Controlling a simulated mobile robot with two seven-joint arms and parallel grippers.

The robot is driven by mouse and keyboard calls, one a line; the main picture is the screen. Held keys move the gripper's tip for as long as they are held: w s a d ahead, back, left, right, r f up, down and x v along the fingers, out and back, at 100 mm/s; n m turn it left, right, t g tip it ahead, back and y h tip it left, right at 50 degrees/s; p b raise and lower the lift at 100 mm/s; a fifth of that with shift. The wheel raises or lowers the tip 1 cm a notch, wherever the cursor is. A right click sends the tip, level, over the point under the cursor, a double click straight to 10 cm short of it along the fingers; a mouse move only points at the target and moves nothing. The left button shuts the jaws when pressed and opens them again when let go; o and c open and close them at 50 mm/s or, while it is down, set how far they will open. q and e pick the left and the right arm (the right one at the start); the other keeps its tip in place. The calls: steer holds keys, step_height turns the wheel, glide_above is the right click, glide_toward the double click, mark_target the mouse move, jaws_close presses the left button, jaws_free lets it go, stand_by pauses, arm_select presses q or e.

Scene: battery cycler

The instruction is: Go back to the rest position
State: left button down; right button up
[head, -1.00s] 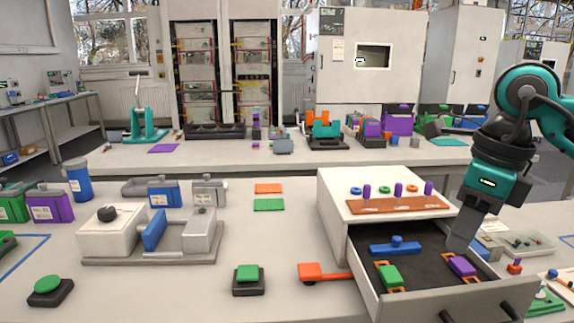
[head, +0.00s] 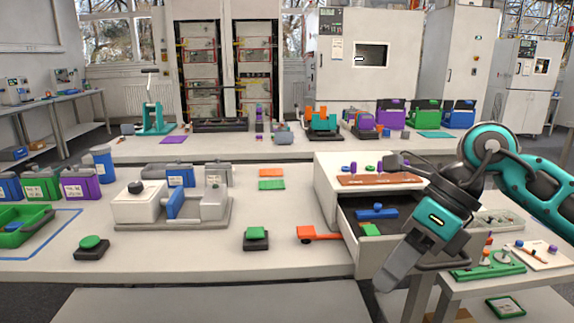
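My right gripper (head: 389,282) is in front of the open drawer (head: 362,247), pointing down and left in the head view. It hides much of the drawer's front and right side. I see no thing at its fingertips, and I cannot tell whether the fingers are open or shut. A blue part (head: 377,212) lies in the drawer, and a green part (head: 371,230) shows partly beside my gripper. My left gripper is not in view.
The drawer juts out of a white cabinet (head: 325,188). Left of it are an orange-headed tool (head: 306,233), a green button (head: 256,232) and a white-and-grey fixture (head: 139,204). A lower side table (head: 540,277) stands at the right with a green board (head: 488,272).

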steer(key=s+a+r+m+t+y, duration=0.1)
steer(key=s+a+m+t+y, duration=0.15)
steer(key=a+m+y, duration=0.9)
steer(key=w+d+f+m+t+h, duration=0.1)
steer(key=d+f+m+t+h, duration=0.2)
steer(key=f+m+t, duration=0.4)
steer(key=w+d+f+m+t+h+p, duration=0.1)
steer(key=w+d+f+m+t+h, duration=0.2)
steer(key=m, duration=0.6)
steer(key=d+f+m+t+h, duration=0.3)
steer(key=f+m+t, duration=0.2)
steer(key=m+t, duration=0.25)
steer(key=s+d+f+m+g+h, duration=0.3)
steer(key=s+f, duration=0.3)
steer(key=f, duration=0.3)
steer(key=s+d+f+m+g+h, duration=0.3)
steer(key=s+f+m+g+h, duration=0.1)
steer(key=f, duration=0.6)
steer(key=s+m+g, duration=0.1)
steer(key=s+m, duration=0.1)
steer(key=s, duration=0.1)
steer(key=shift+s+f, duration=0.15)
